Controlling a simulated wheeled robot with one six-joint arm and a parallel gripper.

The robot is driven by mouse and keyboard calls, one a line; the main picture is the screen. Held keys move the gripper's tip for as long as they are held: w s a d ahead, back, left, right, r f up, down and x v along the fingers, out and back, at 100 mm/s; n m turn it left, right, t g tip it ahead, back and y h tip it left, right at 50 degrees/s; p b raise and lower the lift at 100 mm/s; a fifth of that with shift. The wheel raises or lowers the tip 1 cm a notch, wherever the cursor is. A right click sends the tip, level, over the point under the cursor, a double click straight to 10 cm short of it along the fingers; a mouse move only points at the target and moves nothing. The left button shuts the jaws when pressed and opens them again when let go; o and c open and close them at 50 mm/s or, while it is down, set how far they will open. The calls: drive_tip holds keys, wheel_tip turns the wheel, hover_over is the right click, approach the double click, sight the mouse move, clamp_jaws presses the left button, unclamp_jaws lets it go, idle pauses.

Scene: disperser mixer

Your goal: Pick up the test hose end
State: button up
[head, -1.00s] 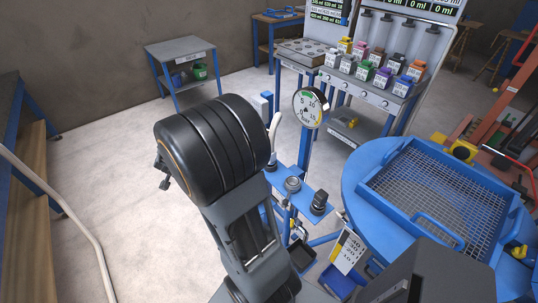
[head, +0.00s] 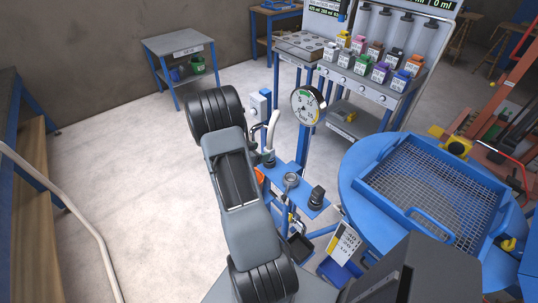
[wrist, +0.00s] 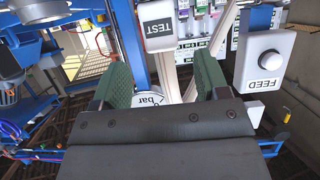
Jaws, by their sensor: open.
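The test hose (head: 272,130) is a pale, upright hose on the blue stand, with a grey fitting (head: 268,157) at its lower end, in the head view. In the wrist view, my gripper (wrist: 162,78) is open, with its two green fingers spread apart. A pale tube (wrist: 169,80), perhaps this hose, shows between and beyond them. A TEST sign (wrist: 158,30) hangs upside down in the picture above the gap. Nothing is visibly held. In the head view my gripper is hidden behind my arm.
A round pressure gauge (head: 307,104) stands right of the hose and shows partly behind my fingers. A white FEED button box (wrist: 268,60) is close to the right finger. A blue table with a mesh tray (head: 430,195) is at right.

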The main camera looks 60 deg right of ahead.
sight(266, 150)
drive_tip(key=shift+w+p+x, duration=0.2)
drive_tip(key=shift+p+x, duration=0.55)
drive_tip(key=shift+x, duration=2.25)
drive_tip(key=shift+f, duration=0.1)
drive_tip(key=c, duration=1.1)
drive_tip(key=shift+c, duration=0.2)
